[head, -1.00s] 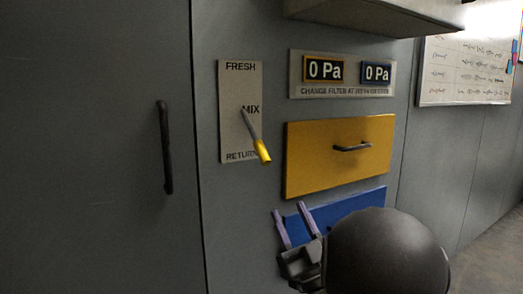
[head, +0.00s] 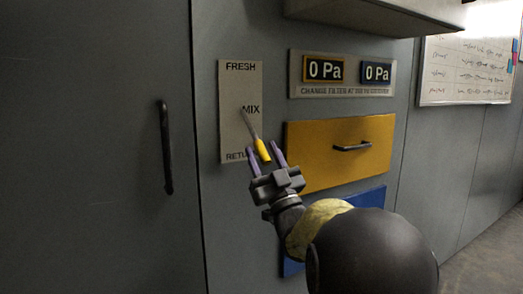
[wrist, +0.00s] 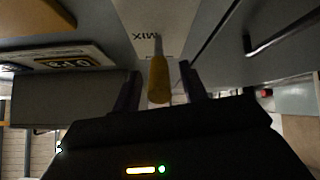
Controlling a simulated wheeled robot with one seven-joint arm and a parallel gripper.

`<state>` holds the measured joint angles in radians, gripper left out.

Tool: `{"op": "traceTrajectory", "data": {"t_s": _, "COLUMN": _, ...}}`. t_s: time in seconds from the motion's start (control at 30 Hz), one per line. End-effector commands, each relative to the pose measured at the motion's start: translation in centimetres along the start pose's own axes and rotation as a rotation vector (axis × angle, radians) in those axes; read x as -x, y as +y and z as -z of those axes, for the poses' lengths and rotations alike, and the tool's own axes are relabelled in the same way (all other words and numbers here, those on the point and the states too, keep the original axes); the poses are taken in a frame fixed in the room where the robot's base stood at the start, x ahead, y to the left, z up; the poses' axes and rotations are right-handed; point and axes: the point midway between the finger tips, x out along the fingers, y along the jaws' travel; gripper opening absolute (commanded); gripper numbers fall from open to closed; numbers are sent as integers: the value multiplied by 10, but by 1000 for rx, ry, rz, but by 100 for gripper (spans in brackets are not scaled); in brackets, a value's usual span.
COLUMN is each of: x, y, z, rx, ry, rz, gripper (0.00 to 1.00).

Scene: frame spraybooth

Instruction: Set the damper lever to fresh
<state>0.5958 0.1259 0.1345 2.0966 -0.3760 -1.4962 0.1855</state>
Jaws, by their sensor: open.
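The damper lever (head: 260,146) has a grey rod and a yellow grip. It slopes down and right from its pivot near MIX, with its grip end low on the plate's right side, near the RETURN level. The label plate (head: 234,100) reads FRESH at the top, MIX in the middle and RETURN at the bottom, partly hidden. My gripper (head: 264,151) is open, its two purple fingers pointing up on either side of the yellow grip. In the wrist view the lever's yellow grip (wrist: 158,80) appears between the open fingers, with no clear contact.
A yellow drawer (head: 310,165) with a dark handle is close on the right. A blue panel (head: 368,200) lies below it, partly behind my arm. A gauge plate (head: 345,91) with two 0 Pa displays is above. A cabinet door handle (head: 165,147) sticks out on the left.

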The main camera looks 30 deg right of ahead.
Motion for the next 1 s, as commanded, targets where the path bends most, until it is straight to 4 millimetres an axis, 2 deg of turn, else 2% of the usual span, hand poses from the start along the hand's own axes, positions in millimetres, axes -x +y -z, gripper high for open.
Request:
{"op": "traceTrajectory", "data": {"t_s": 0.17, "x": -16, "y": 0, "z": 0, "rx": -1, "ry": 2, "rz": 0, "gripper": 43}}
{"op": "traceTrajectory", "data": {"t_s": 0.47, "x": -18, "y": 0, "z": 0, "rx": -1, "ry": 0, "rz": -1, "gripper": 43}}
{"op": "traceTrajectory", "data": {"t_s": 0.6, "x": -18, "y": 0, "z": 0, "rx": -1, "ry": 0, "rz": -1, "gripper": 16}}
{"op": "traceTrajectory", "data": {"t_s": 0.7, "x": -18, "y": 0, "z": 0, "rx": 0, "ry": 0, "rz": -1, "gripper": 0}}
{"op": "traceTrajectory", "data": {"t_s": 1.0, "x": -18, "y": 1, "z": 2, "rx": 1, "ry": -9, "rz": 0, "gripper": 0}}
